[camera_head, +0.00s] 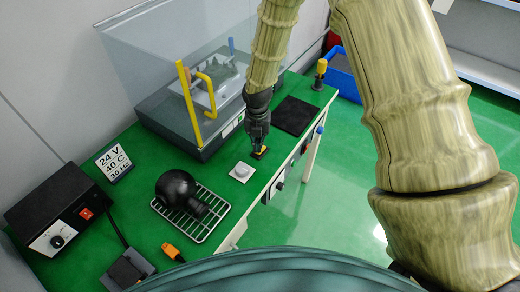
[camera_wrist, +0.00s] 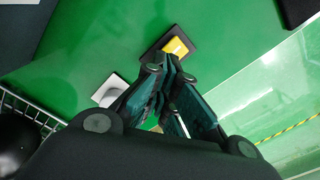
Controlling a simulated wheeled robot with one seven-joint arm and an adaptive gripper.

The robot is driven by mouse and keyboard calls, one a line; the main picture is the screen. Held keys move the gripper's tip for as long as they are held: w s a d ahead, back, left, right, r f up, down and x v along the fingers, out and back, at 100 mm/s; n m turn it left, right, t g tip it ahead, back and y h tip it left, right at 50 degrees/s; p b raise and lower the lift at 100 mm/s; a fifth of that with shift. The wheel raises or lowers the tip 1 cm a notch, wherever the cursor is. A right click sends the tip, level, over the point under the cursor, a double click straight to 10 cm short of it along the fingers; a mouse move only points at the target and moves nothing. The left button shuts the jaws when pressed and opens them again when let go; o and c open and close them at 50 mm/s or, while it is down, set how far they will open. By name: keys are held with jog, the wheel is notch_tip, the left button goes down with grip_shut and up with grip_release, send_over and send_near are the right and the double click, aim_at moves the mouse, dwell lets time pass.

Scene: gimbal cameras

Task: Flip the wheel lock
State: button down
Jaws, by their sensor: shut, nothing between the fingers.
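A small yellow piece on a flat black base (camera_head: 260,153) lies on the green table near its front edge; it looks like the wheel lock, though I cannot be sure. In the wrist view the yellow piece (camera_wrist: 176,46) sits on its black base just beyond my fingertips. My gripper (camera_head: 256,147) points down at it from above, with its fingers closed together and empty. The fingertips (camera_wrist: 166,62) overlap the near edge of the black base in the wrist view. I cannot tell whether they touch it.
A white button block (camera_head: 242,172) lies close by, left of my gripper. A wire rack (camera_head: 207,228) with a black round flask (camera_head: 176,187) stands further left. A black mat (camera_head: 294,116) lies to the right. Behind is a clear-covered machine with a yellow handle (camera_head: 188,100).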

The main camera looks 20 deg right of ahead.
jog(key=shift+f+b, duration=0.5)
jog(key=shift+f, duration=0.7)
dwell(1.6)
jog(key=shift+r+p, duration=2.7)
jog(key=shift+r, duration=0.8)
